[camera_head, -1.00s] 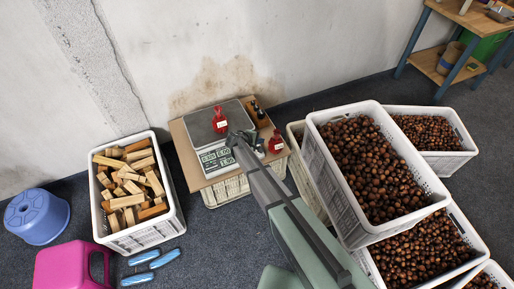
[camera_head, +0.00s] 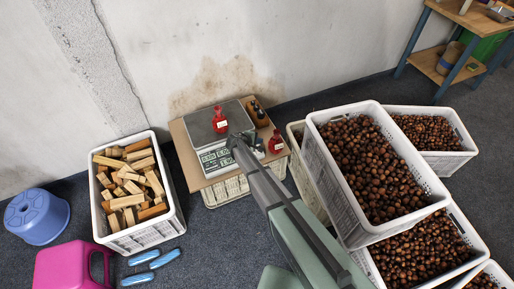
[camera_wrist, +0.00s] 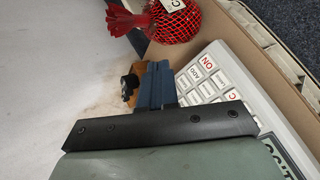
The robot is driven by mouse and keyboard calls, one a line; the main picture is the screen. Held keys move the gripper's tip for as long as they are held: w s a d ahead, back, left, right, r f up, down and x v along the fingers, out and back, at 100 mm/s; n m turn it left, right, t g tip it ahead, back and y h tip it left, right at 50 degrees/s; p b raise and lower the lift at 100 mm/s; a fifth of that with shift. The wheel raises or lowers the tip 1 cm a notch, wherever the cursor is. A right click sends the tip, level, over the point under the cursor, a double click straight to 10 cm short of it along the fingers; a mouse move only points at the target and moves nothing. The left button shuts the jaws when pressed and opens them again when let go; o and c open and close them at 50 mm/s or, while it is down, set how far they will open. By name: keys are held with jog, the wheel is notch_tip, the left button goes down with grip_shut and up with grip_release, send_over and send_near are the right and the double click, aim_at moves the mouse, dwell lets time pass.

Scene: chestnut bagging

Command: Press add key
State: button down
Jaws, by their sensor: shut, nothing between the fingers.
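The scale stands on a brown board, with its flat pan (camera_head: 203,128) at the back and its key and display panel (camera_head: 213,158) at the front. My gripper (camera_head: 237,142) is shut and empty over the right part of that panel. In the wrist view my gripper (camera_wrist: 155,85) shows its blue-grey fingers together beside the white keypad (camera_wrist: 215,82). Keys marked ON, ADD (camera_wrist: 207,69) and C show there. The fingers and the black bar cover some keys. I cannot tell whether the fingertips touch a key.
One red mesh bag (camera_head: 219,120) is on the scale pan; another red bag (camera_head: 276,142) lies right of the scale. A wooden box (camera_head: 256,114) with dark items stands behind it. Crates of chestnuts (camera_head: 313,152) crowd the right; a crate of wood blocks (camera_head: 174,205) stands left.

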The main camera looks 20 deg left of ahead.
jog(key=shift+w+a+f, duration=0.25)
jog(key=shift+f, duration=0.8)
jog(key=shift+w+a+f, duration=0.25)
jog(key=shift+w+f, duration=0.05)
jog(key=shift+f, duration=0.8)
jog(key=shift+w+a+f, duration=0.25)
jog(key=shift+f, duration=0.8)
jog(key=shift+w+a+f, duration=0.15)
jog(key=shift+f, duration=0.6)
jog(key=shift+r, duration=0.1)
dwell(0.5)
jog(key=shift+s+r, duration=0.2)
jog(key=shift+r, duration=0.45)
jog(key=shift+d, duration=0.2)
jog(key=shift+s+d+r, duration=0.2)
jog(key=shift+r, duration=0.6)
jog(key=shift+s+d+r, duration=0.15)
jog(key=shift+r, duration=0.65)
jog(key=shift+s+d+r, duration=0.2)
jog(key=shift+r, duration=0.6)
